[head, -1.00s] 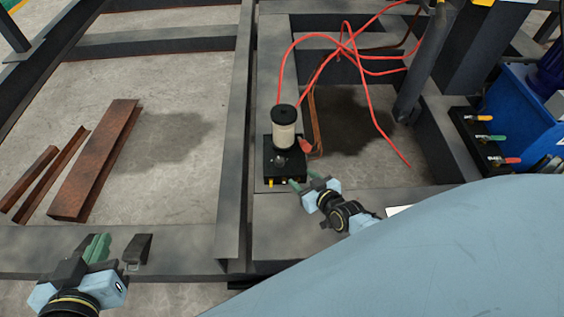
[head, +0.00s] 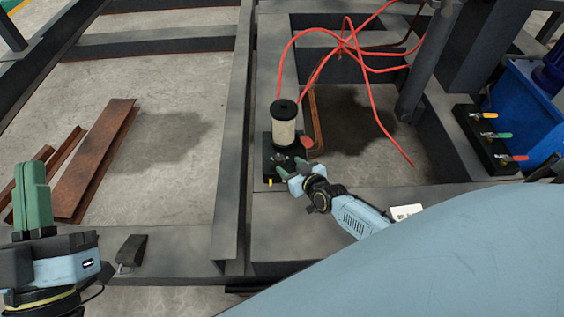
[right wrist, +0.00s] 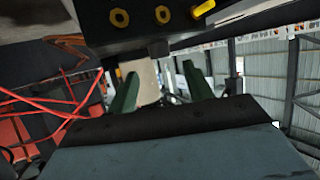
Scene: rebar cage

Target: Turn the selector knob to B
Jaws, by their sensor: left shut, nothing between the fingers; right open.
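A black valve box (head: 268,165) with a pale, black-capped cylinder (head: 284,125) stands on the grey steel frame in the head view. A small round grey part shows on its top in the older head frame; my right fingers now crowd it, and I cannot make out a knob pointer or letter B. My right gripper (head: 286,164) is open at the box's front top; contact cannot be told. In the right wrist view the open green fingers (right wrist: 160,85) point toward the box (right wrist: 150,35) and the pale cylinder. My left gripper (head: 33,195) is shut and empty at the lower left.
Red hoses (head: 350,45) loop behind the box. Rusty steel channels (head: 95,165) lie on the floor at left. A black block with coloured levers (head: 490,140) sits beside a blue unit at right. A small dark wedge (head: 131,250) lies on the front beam.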

